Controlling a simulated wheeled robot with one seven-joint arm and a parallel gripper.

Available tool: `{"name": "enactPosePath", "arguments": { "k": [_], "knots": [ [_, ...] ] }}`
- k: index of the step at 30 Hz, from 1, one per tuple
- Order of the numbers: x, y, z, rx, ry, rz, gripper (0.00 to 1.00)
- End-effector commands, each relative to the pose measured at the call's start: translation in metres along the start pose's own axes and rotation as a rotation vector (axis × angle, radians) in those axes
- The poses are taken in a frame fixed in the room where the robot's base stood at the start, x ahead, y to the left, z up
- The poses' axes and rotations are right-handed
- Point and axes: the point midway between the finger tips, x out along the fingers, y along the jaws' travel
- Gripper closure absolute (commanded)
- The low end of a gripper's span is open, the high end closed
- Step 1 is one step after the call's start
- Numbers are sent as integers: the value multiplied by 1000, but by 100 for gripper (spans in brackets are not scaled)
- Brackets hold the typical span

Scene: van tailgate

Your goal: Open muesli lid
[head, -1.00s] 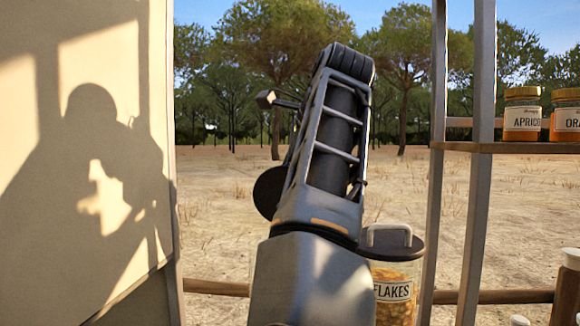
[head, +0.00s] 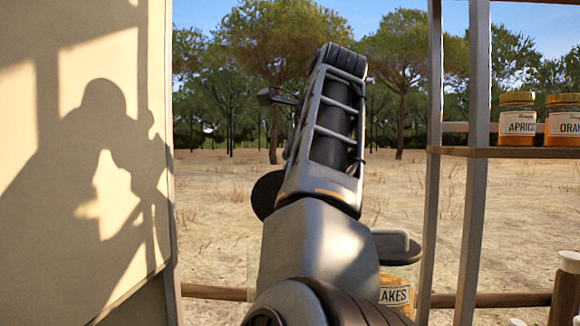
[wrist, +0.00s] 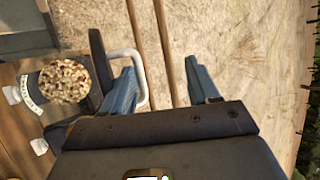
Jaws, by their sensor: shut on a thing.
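The muesli jar (wrist: 68,82) shows in the wrist view at left, its mouth uncovered and pale brown flakes visible inside. Its dark lid (wrist: 97,62) stands on edge at the right side of the mouth, with its white loop handle (wrist: 141,78) sticking out to the right. My gripper (wrist: 161,86) has a blue finger on each side of the handle's outer bar, the left one inside the loop, and it is shut on the handle. In the head view the lid (head: 266,194) shows as a tilted dark disc; my arm hides my gripper and most of the jar.
A jar labelled "…LAKES" (head: 395,294), with its lid on, stands close to the right of my arm. Shelf posts (head: 478,200) and a shelf with apricot (head: 517,122) and orange (head: 563,124) jars are further right. A pale panel (head: 75,230) fills the left. Open ground lies behind.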

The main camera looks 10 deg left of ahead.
Motion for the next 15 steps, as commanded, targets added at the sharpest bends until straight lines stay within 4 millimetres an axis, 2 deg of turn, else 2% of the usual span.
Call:
{"name": "enactPosePath", "arguments": {
  "k": [1, 8, 11, 15],
  "knots": [
    [14, 3, -13, -2, 21, -10, 64],
    [12, 4, -14, 1, 19, -10, 65],
    [3, 3, -13, 1, 18, -11, 67],
    [-22, 2, -11, 1, 16, -14, 76]
  ]
}}
